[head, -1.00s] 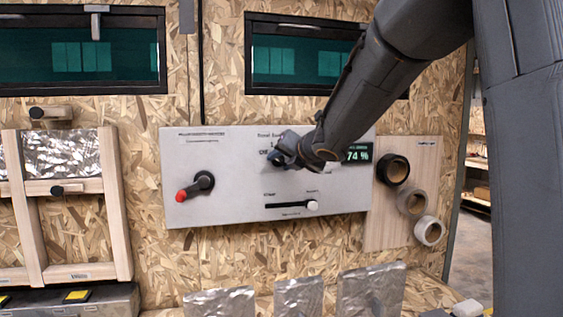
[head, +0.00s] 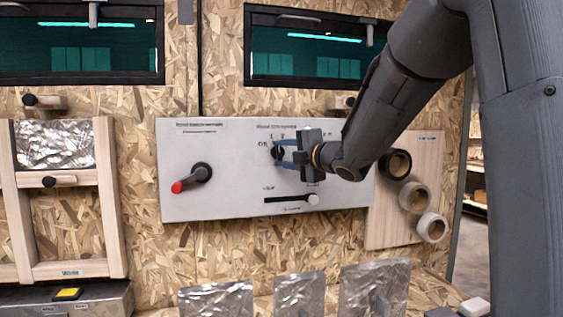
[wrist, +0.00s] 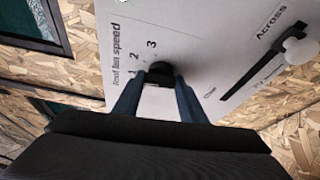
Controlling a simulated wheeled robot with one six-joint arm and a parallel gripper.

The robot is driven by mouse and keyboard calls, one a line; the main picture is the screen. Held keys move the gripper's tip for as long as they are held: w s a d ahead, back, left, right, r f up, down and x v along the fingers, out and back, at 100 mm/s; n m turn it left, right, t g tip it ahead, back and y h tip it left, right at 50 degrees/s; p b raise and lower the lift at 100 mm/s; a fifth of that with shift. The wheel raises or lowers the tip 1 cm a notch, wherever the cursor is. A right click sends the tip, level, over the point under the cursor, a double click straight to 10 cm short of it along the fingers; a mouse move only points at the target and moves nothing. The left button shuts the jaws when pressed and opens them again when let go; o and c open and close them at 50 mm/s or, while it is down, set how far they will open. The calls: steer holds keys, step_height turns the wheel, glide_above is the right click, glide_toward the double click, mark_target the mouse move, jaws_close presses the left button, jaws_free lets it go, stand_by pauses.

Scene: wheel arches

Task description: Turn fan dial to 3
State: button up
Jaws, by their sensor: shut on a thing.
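The fan dial (head: 278,153) is a small black knob on the grey-white control panel (head: 230,205), under a printed heading about fan speed. In the wrist view the dial (wrist: 159,70) sits between my fingertips, with the printed numbers 2 and 3 showing beside it. My gripper (head: 284,153) reaches in from the right and is shut on the dial; it also shows in the wrist view (wrist: 158,82). The dial's pointer is too small and covered to read. My gripper covers part of the panel right of the dial.
A lever with a red end (head: 190,178) is left of the dial on the panel. A slider with a white knob (head: 312,199) is below it. Tape rolls (head: 414,197) hang at the right. Silver pouches (head: 299,290) stand below. Dark windows (head: 310,50) are above.

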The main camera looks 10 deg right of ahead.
steer(key=m+t+b, duration=0.1)
steer(key=m+b, duration=0.3)
steer(key=m+t+b, duration=0.1)
steer(key=m+b, duration=0.1)
steer(key=shift+f+m+t, duration=0.3)
steer(key=shift+f, duration=0.1)
steer(key=m+t+b, duration=0.1)
steer(key=m+b, duration=0.2)
steer(key=m, duration=0.1)
steer(key=shift+a, duration=0.1)
steer(key=shift+m+t+h+b, duration=0.45)
steer(key=shift+m+b, duration=0.35)
steer(key=shift+m, duration=0.25)
steer(key=shift+m+t+h+b, duration=0.35)
steer(key=shift+m+h+b, duration=0.3)
steer(key=shift+m, duration=0.4)
steer(key=shift+r+m, duration=0.1)
steer(key=shift+m, duration=0.2)
steer(key=o, duration=1.1)
steer(key=shift+c, duration=0.2)
steer(key=b+v, duration=0.1)
steer(key=v, duration=0.6)
steer(key=shift+s+b, duration=0.3)
steer(key=shift+s, duration=0.05)
